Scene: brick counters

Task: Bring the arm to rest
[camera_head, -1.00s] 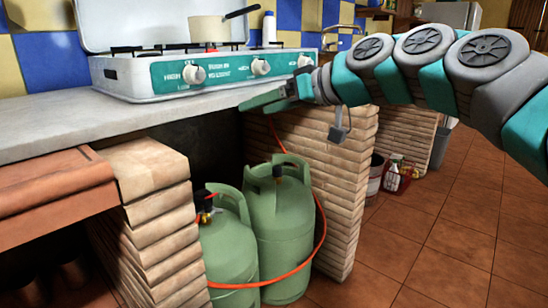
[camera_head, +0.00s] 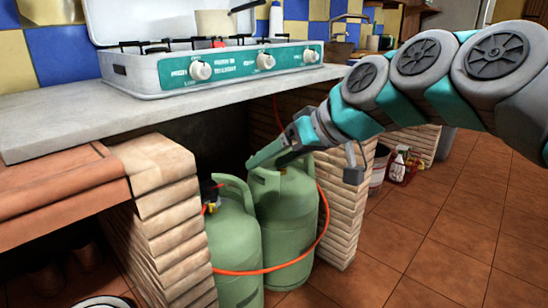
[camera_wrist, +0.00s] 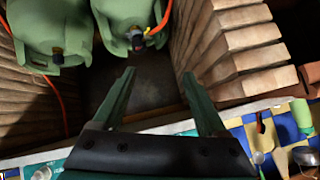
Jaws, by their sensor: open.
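My gripper (camera_head: 268,152) is at the end of my teal and grey arm, low in front of the stove counter, close to the top of the rear green gas cylinder (camera_head: 284,205) in the head view. In the wrist view my gripper (camera_wrist: 158,85) shows two green fingers spread apart with nothing between them. The two gas cylinders stand upright in the bay under the counter, beyond the fingertips in the wrist view. The front cylinder (camera_head: 233,240) is to the left in the head view. I cannot tell whether the gripper touches a cylinder.
A white gas stove (camera_head: 215,68) with a pot stands on the grey counter (camera_head: 60,125). Brick pillars (camera_head: 160,200) flank the bay. An orange hose (camera_head: 318,235) loops around the cylinders. A bucket (camera_head: 378,165) and a red caddy (camera_head: 400,168) stand behind. Tiled floor at right is clear.

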